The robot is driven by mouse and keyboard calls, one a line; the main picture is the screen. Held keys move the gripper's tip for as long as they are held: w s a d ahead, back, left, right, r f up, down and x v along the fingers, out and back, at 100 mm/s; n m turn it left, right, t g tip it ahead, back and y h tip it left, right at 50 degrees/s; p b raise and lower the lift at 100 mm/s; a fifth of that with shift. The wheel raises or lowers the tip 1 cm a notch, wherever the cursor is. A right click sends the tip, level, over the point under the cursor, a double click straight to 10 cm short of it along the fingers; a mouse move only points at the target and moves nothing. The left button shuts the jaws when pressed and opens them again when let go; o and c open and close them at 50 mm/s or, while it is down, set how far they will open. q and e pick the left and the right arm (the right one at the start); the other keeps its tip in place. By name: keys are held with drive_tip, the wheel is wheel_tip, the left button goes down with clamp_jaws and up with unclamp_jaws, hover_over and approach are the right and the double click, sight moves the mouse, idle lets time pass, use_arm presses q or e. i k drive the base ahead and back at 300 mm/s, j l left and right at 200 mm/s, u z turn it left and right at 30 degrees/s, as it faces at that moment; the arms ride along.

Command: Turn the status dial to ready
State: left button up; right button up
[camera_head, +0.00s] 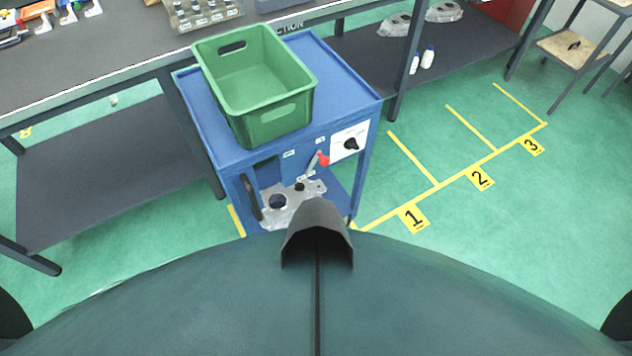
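A black status dial (351,144) sits on a white plate (340,136) at the right of the front panel of a blue cart (345,88). The plate's lettering and the dial's setting are too small to read. A red-tipped lever (323,159) is on the same panel, left of the dial. Neither of my grippers is in view.
An empty green crate (262,125) stands on the cart's top. A grey metal casting (292,205) is low at the cart's front. A long workbench (110,50) runs behind. Green floor with yellow-lined bays 1, 2 and 3 (480,178) is clear to the right.

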sight(350, 144)
drive_tip(key=l+u, duration=0.1)
drive_tip(key=l, duration=0.55)
drive_tip(key=l+u, duration=0.1)
drive_tip(key=l, duration=0.55)
drive_tip(key=k+l+u, duration=0.1)
drive_tip(key=l, duration=0.55)
drive_tip(key=k+l+u, duration=0.1)
drive_tip(key=l, duration=0.55)
drive_tip(key=i+l, duration=0.2)
drive_tip(key=i, duration=0.2)
drive_tip(key=i+l+u, duration=0.15)
drive_tip(key=i, duration=0.25)
